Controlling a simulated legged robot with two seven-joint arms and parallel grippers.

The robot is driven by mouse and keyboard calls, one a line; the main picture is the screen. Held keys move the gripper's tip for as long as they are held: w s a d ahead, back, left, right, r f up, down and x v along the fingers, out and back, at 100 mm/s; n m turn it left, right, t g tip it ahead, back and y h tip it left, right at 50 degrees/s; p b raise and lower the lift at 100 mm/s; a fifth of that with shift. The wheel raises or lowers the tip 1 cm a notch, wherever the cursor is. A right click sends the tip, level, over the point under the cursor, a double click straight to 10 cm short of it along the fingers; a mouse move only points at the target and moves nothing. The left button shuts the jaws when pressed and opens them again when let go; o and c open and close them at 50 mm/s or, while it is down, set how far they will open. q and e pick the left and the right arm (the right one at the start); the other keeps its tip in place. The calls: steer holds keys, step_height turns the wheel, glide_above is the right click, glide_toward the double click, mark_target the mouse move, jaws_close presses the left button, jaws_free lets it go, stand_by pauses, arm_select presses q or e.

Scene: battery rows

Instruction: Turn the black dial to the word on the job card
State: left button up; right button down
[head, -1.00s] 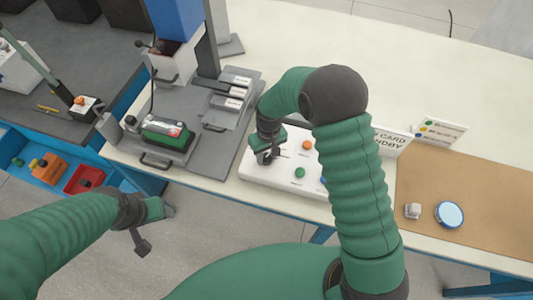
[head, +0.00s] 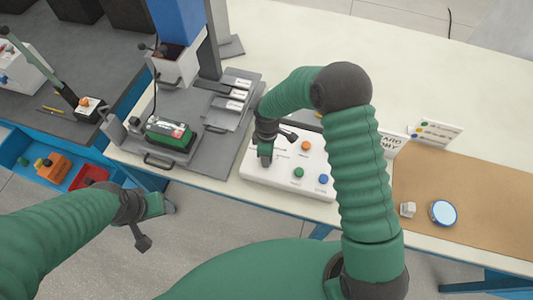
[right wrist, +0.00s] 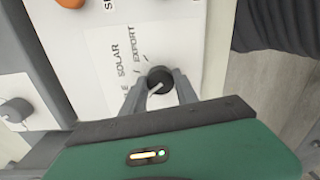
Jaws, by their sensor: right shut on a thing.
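The black dial (right wrist: 159,78) sits on a white panel (right wrist: 110,60) in the right wrist view, between the fingertips of my right gripper (right wrist: 160,88), which is shut on it. A pale line shows on the dial. Printed words around it include SOLAR and EXPORT; others are partly covered. In the head view my right gripper (head: 265,155) is at the left part of the panel (head: 275,178) and hides the dial. The job card (head: 394,142) stands behind my right arm, which covers part of it; its word ends in "DBY". My left gripper (head: 153,222) is open and empty.
The panel carries orange (head: 305,146), green (head: 298,172) and blue (head: 323,179) buttons. A grey fixture with a green battery (head: 168,134) stands left of it. A colour legend card (head: 436,131) and a round blue-rimmed object (head: 443,212) are at right.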

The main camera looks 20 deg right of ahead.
steer(key=n, duration=0.2)
steer(key=n+p, duration=0.1)
steer(key=n, duration=0.1)
steer(key=shift+w+d+r+n, duration=0.1)
steer(key=shift+w+n, duration=0.05)
steer(key=shift+n, duration=0.25)
stand_by(0.4)
steer(key=c, duration=1.1)
jaws_free()
steer(key=shift+o, duration=0.8)
step_height(320, 180, up, 17)
steer(key=shift+w+f+b, duration=0.2)
steer(key=shift+w+b, duration=0.1)
steer(key=shift+b, duration=0.05)
steer(key=shift+s+d, duration=0.1)
steer(key=s+d+f+m+t, duration=0.1)
steer(key=s+d+m+t, duration=0.2)
steer(key=s+m, duration=1.2)
steer(key=d+m, duration=0.1)
steer(key=m, duration=0.1)
steer(key=shift+s+d+m, duration=0.3)
steer(key=shift+s+d, duration=0.05)
steer(key=shift+d, duration=0.05)
